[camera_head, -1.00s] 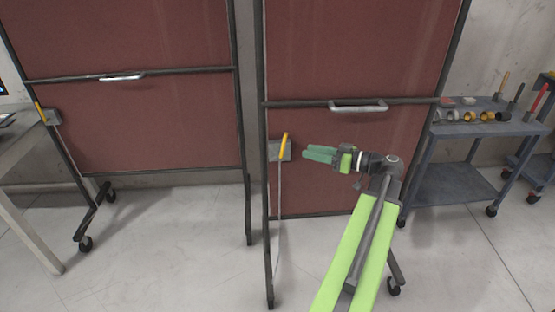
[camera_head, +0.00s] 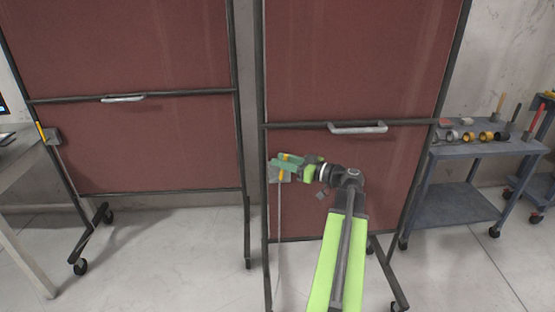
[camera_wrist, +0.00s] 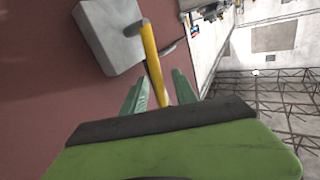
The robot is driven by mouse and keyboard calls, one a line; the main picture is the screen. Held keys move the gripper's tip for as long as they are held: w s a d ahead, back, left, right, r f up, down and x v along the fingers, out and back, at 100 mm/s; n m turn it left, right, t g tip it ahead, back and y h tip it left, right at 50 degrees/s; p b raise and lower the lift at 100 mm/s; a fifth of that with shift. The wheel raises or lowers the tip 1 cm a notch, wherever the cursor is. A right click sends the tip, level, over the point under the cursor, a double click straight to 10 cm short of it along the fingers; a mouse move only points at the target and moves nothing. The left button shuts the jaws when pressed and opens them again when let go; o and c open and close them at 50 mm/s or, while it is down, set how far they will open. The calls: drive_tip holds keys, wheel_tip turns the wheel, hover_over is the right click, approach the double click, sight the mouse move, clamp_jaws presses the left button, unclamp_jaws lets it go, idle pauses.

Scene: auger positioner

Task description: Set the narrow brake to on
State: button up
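The right-hand panel (camera_head: 345,185) looks the narrower of two wheeled reddish-brown panels. Its brake is a grey box (camera_head: 286,178) with a yellow lever on the left post; a cable hangs below. My gripper (camera_head: 281,161) is at this lever in the head view and covers much of it. In the wrist view, the yellow lever (camera_wrist: 152,55) runs from beside the grey box (camera_wrist: 109,36) down between my two green fingers (camera_wrist: 160,76). The fingers are apart, one on each side of the lever. Whether either touches it I cannot tell.
The wider panel (camera_head: 140,150) stands at left with its own yellow lever (camera_head: 41,131). A metal handle (camera_head: 358,128) is above my arm. A blue-grey cart (camera_head: 455,203) with tools stands right. A table (camera_head: 18,185) is at the left edge. Floor between panels is clear.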

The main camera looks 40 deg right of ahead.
drive_tip(key=shift+x, duration=1.15)
drive_tip(key=shift+c, duration=0.4)
clamp_jaws()
